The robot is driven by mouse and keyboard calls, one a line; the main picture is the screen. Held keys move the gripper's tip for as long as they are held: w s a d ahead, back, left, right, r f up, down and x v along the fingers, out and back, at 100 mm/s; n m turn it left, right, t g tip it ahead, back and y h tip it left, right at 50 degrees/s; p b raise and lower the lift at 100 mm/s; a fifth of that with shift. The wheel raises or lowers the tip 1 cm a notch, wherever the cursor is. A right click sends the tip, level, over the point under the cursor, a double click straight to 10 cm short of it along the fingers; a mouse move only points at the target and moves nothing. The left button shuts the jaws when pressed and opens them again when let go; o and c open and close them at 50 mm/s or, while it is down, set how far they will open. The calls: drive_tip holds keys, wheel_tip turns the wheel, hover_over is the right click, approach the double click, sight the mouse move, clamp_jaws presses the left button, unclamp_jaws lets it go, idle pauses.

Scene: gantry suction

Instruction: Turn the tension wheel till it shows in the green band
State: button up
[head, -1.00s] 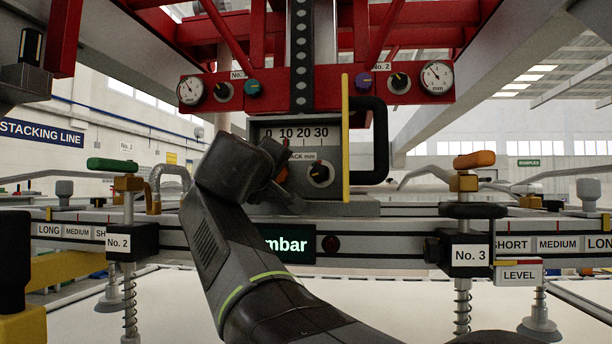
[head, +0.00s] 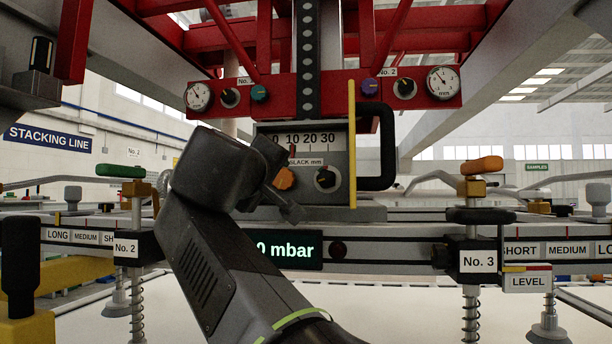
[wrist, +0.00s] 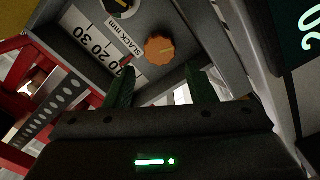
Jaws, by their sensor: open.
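The grey slack box (head: 345,165) carries a white scale (head: 320,139) marked 0 to 30, with a red pointer (head: 292,151) close to the 10. Below the scale are an orange knob (head: 284,178) and a black knob (head: 325,179). No part is labelled as a tension wheel, and I cannot make out a green band on the scale. In the wrist view the orange knob (wrist: 160,50) lies ahead, between the lines of my two dark green fingers. My gripper (wrist: 158,76) is open and empty, apart from the knob.
A black handle (head: 386,145) and yellow strip (head: 352,145) stand right of the box. Red panels above carry dials (head: 443,82) and small knobs. A mbar display (head: 285,250) sits below. Spring suction posts No. 2 (head: 126,247) and No. 3 (head: 476,261) flank the box.

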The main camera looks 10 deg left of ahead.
sight(283, 179)
drive_tip(key=s, duration=0.7)
drive_tip(key=shift+a, duration=0.1)
drive_tip(key=shift+w, duration=0.2)
idle(0.3)
drive_tip(key=w, duration=1.3)
drive_tip(key=shift+w+d, duration=0.25)
